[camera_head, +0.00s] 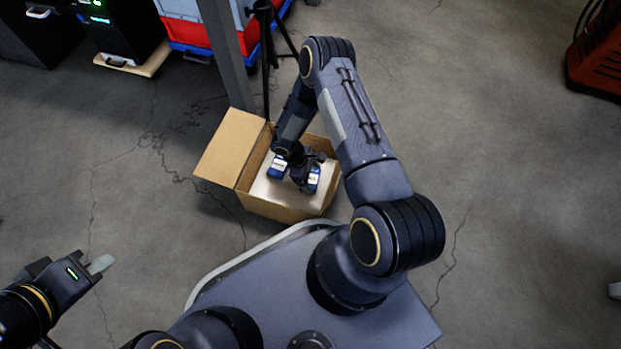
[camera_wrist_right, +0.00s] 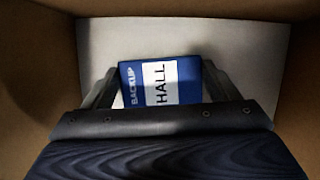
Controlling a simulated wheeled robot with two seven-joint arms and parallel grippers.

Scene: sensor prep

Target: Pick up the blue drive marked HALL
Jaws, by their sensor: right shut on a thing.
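The blue drive (camera_wrist_right: 163,83) with a white label reading HALL and the word BACKUP lies between the two fingers of my right gripper (camera_wrist_right: 160,88) in the right wrist view. The fingers are shut on its sides. In the head view my right gripper (camera_head: 303,172) is down inside an open cardboard box (camera_head: 283,213). Two blue pieces with white labels, one on the left (camera_head: 278,166) and one on the right (camera_head: 314,179), show beside it; I cannot tell there which is marked HALL. My left gripper (camera_head: 101,264) is at the lower left, away from the box; its opening is unclear.
The box has a pale floor and a flap (camera_head: 230,147) folded out to the left. Its brown walls close in around my right gripper. A tripod (camera_head: 266,55) and a grey post (camera_head: 226,55) stand just behind.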

